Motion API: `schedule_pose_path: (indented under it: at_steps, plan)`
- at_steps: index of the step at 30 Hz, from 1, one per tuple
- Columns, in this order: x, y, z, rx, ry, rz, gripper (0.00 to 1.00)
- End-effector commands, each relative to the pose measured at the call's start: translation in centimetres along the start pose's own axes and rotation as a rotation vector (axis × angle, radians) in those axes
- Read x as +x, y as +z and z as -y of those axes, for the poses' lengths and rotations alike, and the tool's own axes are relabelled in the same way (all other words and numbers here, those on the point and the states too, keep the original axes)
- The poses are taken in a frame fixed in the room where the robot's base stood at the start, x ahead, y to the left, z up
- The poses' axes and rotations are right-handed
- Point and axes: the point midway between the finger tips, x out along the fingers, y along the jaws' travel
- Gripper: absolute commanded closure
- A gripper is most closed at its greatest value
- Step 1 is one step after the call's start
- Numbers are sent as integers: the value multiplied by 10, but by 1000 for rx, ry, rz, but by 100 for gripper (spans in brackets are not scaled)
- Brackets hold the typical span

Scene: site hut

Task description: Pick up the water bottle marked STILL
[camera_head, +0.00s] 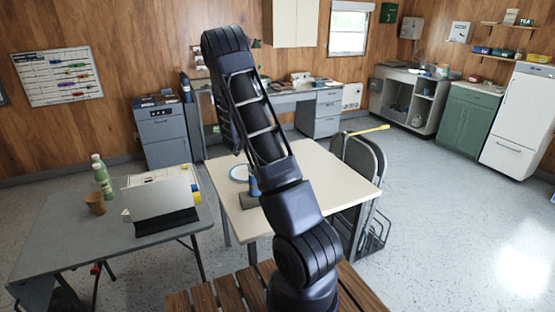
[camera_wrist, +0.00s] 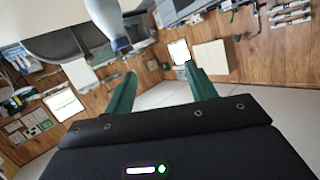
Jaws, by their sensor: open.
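My gripper (camera_wrist: 160,86) shows in the wrist view with its two green fingers apart and nothing between them. Beyond the fingertips, at the top of that view, is a pale blue-grey bottle-like object (camera_wrist: 107,18) with a darker blue end; I cannot read any marking on it. In the head view my raised arm covers part of the cream table (camera_head: 346,176), and my gripper cannot be made out there. A small blue object (camera_head: 254,187) shows beside the arm on this table, partly hidden. A green bottle (camera_head: 102,176) stands on the grey table; its label is unreadable.
The grey table (camera_head: 62,240) also holds a brown cup (camera_head: 95,203) and a grey box-like stand (camera_head: 160,205). Floor is open at the right.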

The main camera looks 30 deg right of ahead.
Motion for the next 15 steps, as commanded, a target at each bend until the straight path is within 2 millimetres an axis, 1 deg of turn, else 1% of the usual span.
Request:
schedule_pose_path:
  at_steps: [1, 6, 9, 15]
  plan:
    - [8, 12, -5, -14, 30, -29, 44]
    - [27, 38, -23, -57, 133, -148, 44]
    - [34, 51, -32, -81, 183, -209, 44]
    - [40, 64, -44, -111, 242, -285, 44]
